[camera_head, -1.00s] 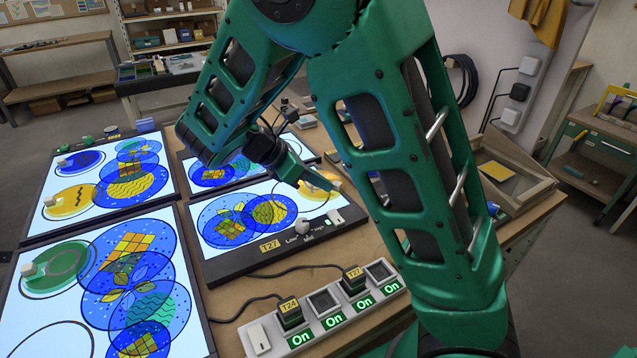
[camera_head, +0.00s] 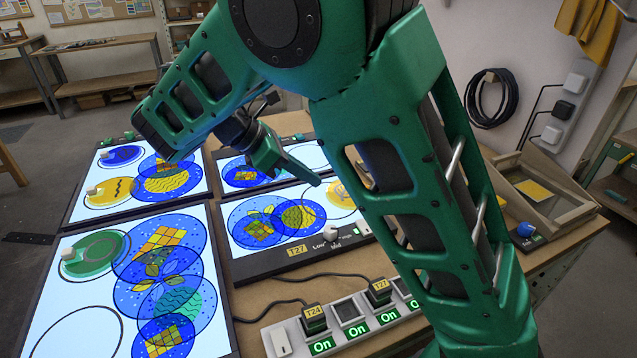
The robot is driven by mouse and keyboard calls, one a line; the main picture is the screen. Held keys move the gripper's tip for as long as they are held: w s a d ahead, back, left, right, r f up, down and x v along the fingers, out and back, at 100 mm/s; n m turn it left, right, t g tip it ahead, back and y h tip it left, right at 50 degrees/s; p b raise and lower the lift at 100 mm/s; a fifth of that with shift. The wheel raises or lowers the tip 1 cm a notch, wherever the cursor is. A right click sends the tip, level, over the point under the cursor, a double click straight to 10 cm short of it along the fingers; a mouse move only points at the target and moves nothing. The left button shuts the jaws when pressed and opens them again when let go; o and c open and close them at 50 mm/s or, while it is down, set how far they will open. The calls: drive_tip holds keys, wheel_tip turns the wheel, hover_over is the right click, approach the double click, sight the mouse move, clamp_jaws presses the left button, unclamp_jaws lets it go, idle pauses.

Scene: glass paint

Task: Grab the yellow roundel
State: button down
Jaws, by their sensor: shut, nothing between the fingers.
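A yellow roundel (camera_head: 340,197) lies at the right end of the lit panel labelled T27; my arm hides its right part. Another yellow roundel (camera_head: 100,197), with a dark wavy line and a pale knob (camera_head: 91,190), lies on the far left lit panel. Other yellow discs lie under overlapping blue ones, such as the yellow disc (camera_head: 166,182) on that panel. My gripper (camera_head: 318,182) is shut and empty, its tip just left of the T27 roundel in the picture. I cannot tell its height above the panel.
The T27 panel (camera_head: 262,268) has knobs along its front edge. A power strip (camera_head: 352,330) with lit switches and cables sits in front. A wooden tray (camera_head: 560,212) holding a yellow square (camera_head: 534,190) is at the right. A green disc (camera_head: 95,255) lies on the near left panel.

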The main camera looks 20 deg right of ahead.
drive_tip(key=w+d+m+y, duration=0.1)
drive_tip(key=w+d, duration=0.1)
drive_tip(key=w+d+f+m+y, duration=0.1)
drive_tip(key=d+m, duration=0.1)
drive_tip(key=w+d+f+m, duration=0.1)
drive_tip(key=w+d+m, duration=0.1)
drive_tip(key=shift+w+t+y, duration=0.3)
drive_tip(key=shift+w+y, duration=0.05)
drive_tip(key=shift+y, duration=0.05)
drive_tip(key=w+d+m+y, duration=0.1)
drive_tip(key=m, duration=0.1)
drive_tip(key=w+d+m+t+y, duration=0.1)
drive_tip(key=m, duration=0.1)
drive_tip(key=w+d+m+y, duration=0.1)
drive_tip(key=m, duration=0.1)
drive_tip(key=shift+w+r, duration=0.1)
drive_tip(key=shift+w, duration=0.15)
wheel_tip(320, 180, up, 4)
drive_tip(key=w+m+t+y, duration=0.2)
drive_tip(key=m+y, duration=0.1)
drive_tip(key=m, duration=0.3)
drive_tip(key=x, duration=1)
drive_tip(key=shift+s, duration=0.1)
drive_tip(key=shift+s+d, duration=0.15)
drive_tip(key=shift+s, duration=1.8)
